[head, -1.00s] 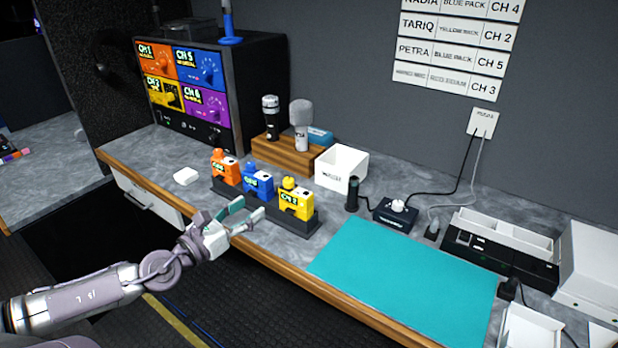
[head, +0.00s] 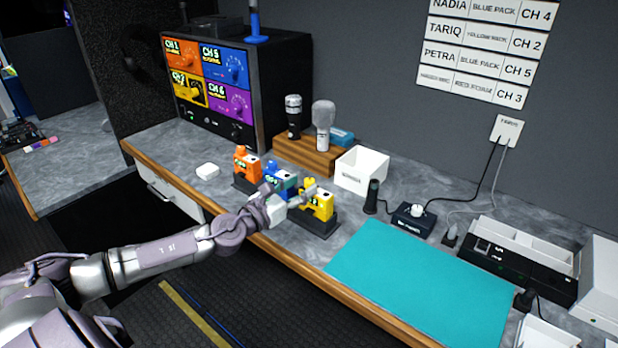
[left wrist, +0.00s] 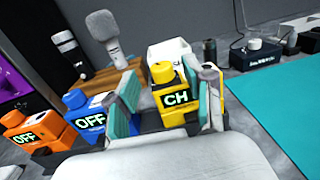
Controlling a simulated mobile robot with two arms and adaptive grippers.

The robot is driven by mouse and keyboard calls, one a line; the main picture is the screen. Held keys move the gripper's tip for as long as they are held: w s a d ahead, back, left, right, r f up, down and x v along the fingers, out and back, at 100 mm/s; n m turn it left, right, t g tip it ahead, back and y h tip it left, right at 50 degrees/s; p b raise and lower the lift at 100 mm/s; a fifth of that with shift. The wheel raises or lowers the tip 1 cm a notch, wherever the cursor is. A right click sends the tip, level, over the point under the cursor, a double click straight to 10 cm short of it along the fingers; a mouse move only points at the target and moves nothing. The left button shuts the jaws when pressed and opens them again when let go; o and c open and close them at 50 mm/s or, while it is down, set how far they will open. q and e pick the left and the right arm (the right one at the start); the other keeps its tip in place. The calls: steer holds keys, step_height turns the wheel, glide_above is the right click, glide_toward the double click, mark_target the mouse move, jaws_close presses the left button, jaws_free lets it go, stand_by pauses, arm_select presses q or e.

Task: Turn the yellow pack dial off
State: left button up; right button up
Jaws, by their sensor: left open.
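The yellow pack (head: 317,205) stands in the black rack (head: 318,228) at the right end of the row, its dial (head: 312,184) on top. In the left wrist view the yellow pack (left wrist: 178,98) shows "CH" on its screen, with the rest hidden, and its round yellow dial (left wrist: 163,73) on top. My left gripper (head: 292,192) is open at the packs; in the left wrist view its fingers (left wrist: 166,95) stand to either side of the yellow pack, and I cannot tell whether they touch it. My right gripper is not in view.
The blue pack (left wrist: 88,118) and orange pack (left wrist: 38,132) beside it read OFF. A white box (head: 361,168), wooden microphone stand (head: 305,156) and black dial box (head: 413,216) stand behind. A teal mat (head: 415,285) lies to the right.

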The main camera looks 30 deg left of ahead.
mark_target(306, 183)
arm_select(q)
steer(key=shift+w+d+p, duration=0.15)
steer(key=shift+w+p, duration=0.05)
steer(key=shift+w, duration=0.65)
steer(key=shift+w+d+p, duration=0.15)
steer(key=shift+w, duration=0.7)
steer(key=shift+c, duration=0.3)
